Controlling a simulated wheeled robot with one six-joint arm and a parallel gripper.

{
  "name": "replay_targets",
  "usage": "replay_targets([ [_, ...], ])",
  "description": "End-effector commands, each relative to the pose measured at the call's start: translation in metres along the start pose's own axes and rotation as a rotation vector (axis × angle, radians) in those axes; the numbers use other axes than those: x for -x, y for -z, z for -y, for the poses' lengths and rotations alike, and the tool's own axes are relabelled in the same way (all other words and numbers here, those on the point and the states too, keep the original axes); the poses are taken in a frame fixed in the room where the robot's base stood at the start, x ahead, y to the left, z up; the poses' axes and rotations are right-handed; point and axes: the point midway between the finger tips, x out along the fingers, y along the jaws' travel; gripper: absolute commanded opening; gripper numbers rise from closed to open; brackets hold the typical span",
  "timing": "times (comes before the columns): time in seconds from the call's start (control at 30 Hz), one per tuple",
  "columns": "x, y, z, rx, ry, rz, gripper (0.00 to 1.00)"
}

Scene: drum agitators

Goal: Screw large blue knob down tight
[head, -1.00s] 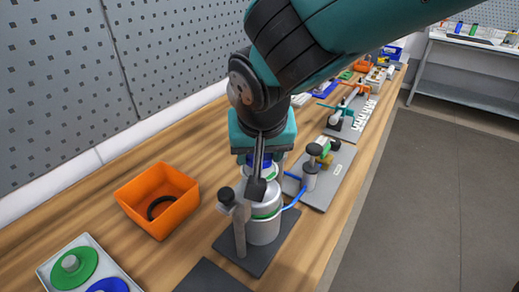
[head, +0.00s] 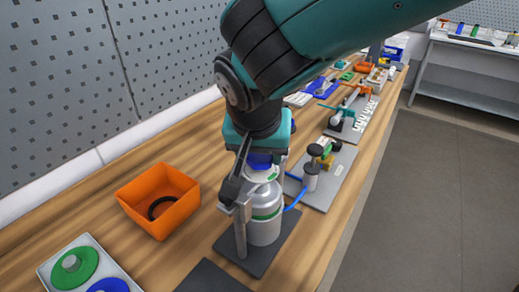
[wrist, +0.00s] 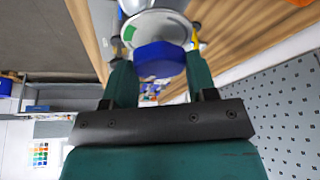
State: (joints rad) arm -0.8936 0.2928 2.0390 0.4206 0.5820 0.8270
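The large blue knob (head: 261,160) sits on top of an upright silver drum (head: 264,220) with a green band, on a dark base plate. My gripper (head: 256,178) comes down over the knob from above. In the wrist view the blue knob (wrist: 158,60) fills the space between the two green fingers of my gripper (wrist: 157,62), one on each side, and they look shut on it. The drum's light rim shows beyond the knob. The near finger and dark parts hide some of the knob in the head view, so its seating cannot be seen.
A grey upright post (head: 240,225) stands close beside the drum. An orange bin (head: 158,198) with a black ring inside is at left. A tray (head: 82,265) with green and blue discs is at front left. A blue hose links the drum to a fixture (head: 312,178) behind.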

Motion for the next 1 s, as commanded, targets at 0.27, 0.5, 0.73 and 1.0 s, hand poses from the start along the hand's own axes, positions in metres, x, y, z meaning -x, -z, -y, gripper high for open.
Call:
replay_targets([
  [0.27, 0.001, 0.001, 0.001, -0.002, 0.003, -0.003, 0.78],
  [0.5, 0.008, 0.001, 0.001, 0.0, 0.004, -0.003, 0.78],
  [0.73, 0.054, 0.001, 0.002, -0.001, 0.01, -0.006, 0.78],
  [1.0, 0.124, 0.0, 0.001, -0.001, 0.01, -0.003, 0.78],
])
